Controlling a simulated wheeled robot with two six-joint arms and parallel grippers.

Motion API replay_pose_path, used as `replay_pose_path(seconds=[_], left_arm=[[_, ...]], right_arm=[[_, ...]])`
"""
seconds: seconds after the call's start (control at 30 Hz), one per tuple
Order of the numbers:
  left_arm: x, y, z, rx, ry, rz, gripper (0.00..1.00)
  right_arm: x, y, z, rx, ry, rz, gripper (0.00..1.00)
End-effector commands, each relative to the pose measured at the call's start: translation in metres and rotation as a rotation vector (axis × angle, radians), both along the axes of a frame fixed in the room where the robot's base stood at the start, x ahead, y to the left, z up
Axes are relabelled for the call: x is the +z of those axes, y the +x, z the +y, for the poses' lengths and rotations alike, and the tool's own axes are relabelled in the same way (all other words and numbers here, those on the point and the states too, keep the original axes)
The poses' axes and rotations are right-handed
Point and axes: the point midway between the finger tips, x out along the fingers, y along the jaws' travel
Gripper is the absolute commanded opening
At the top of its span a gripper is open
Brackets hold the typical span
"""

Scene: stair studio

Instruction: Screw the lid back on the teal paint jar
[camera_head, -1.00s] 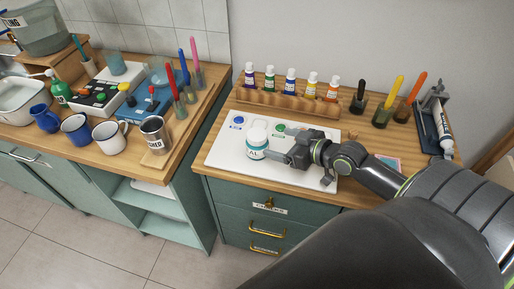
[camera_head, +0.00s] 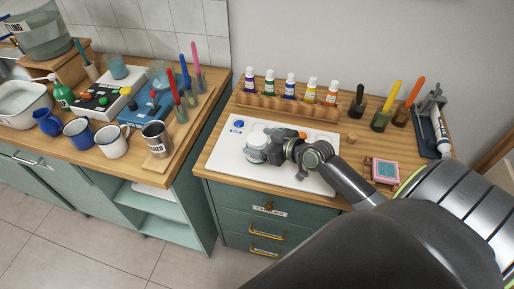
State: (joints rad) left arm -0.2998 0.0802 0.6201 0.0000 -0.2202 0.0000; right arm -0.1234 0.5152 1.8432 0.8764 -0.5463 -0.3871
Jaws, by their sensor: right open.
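The paint jar (camera_head: 252,156) stands upright on the white board (camera_head: 228,152) of the right cabinet top. It shows a pale body and a whitish top (camera_head: 257,138). Whether that top is a lid seated on the jar is too small to tell. My right gripper (camera_head: 269,151) is open, close against the jar's right side at the height of its upper part. Its fingers hide part of the jar, and I cannot tell whether they touch it. My left gripper is not in view.
A wooden rack (camera_head: 288,108) of several paint bottles stands behind the board. Brush cups (camera_head: 380,121) and a pink-and-teal box (camera_head: 384,170) are to the right. A blue paint spot (camera_head: 238,124) lies on the board. Mugs (camera_head: 111,141) crowd the left counter, across a gap.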

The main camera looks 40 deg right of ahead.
Motion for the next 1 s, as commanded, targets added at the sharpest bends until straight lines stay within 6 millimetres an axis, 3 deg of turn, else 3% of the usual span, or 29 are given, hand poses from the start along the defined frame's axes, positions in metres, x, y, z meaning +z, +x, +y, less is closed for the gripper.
replay_pose_path(seconds=[0.2, 0.57, 1.0], left_arm=[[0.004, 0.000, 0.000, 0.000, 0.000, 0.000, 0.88], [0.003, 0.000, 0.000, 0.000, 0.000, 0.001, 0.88], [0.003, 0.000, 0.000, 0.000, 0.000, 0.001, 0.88]], right_arm=[[-0.007, 0.016, 0.005, 0.000, 0.001, 0.000, 0.80], [-0.008, 0.017, 0.005, 0.000, -0.001, 0.000, 0.79], [-0.008, 0.016, 0.005, 0.000, -0.001, 0.000, 0.22]])
